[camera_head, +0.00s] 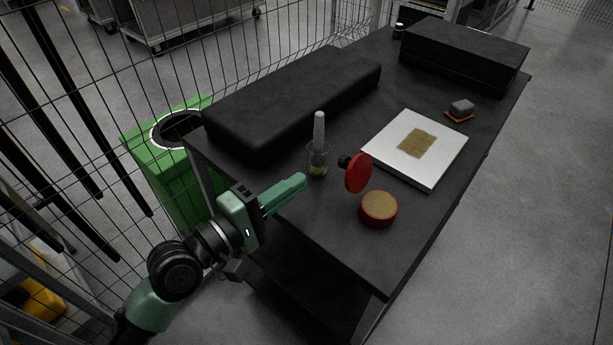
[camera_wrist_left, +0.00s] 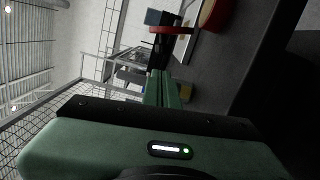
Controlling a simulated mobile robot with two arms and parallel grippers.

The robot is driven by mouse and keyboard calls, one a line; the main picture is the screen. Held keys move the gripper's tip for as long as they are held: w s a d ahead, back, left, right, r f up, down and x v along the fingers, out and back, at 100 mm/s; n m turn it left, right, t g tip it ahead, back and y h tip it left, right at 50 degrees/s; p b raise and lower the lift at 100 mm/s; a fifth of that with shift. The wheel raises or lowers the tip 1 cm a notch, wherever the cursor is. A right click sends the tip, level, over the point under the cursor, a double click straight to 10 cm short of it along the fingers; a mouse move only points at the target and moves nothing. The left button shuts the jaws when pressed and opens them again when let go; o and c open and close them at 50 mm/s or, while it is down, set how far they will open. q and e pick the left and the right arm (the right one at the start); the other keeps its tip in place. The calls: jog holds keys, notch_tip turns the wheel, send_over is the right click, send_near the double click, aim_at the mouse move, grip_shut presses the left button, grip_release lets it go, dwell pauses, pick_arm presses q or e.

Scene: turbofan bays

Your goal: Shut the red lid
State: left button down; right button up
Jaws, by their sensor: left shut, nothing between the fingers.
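A red lid (camera_head: 358,172) stands upright, open, at the far left side of a round red tin (camera_head: 378,211) on the black table (camera_head: 330,235). The tin's top shows a tan surface. A dark knob (camera_head: 344,162) sits on the lid's left face. My left gripper (camera_head: 303,180) is shut and empty, over the table's near-left edge, left of the lid and apart from it. In the left wrist view the fingers (camera_wrist_left: 162,75) point toward the red lid (camera_wrist_left: 171,30), and part of the red tin (camera_wrist_left: 212,14) shows at the top. My right gripper is not in view.
A white board (camera_head: 415,148) with a tan patch lies behind the tin. Black cases (camera_head: 295,100) line the back. A green bin (camera_head: 165,165) stands left of the table.

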aim_at(351, 170)
pick_arm(q)
jog(key=p+x, duration=0.1)
jog(key=x, duration=0.7)
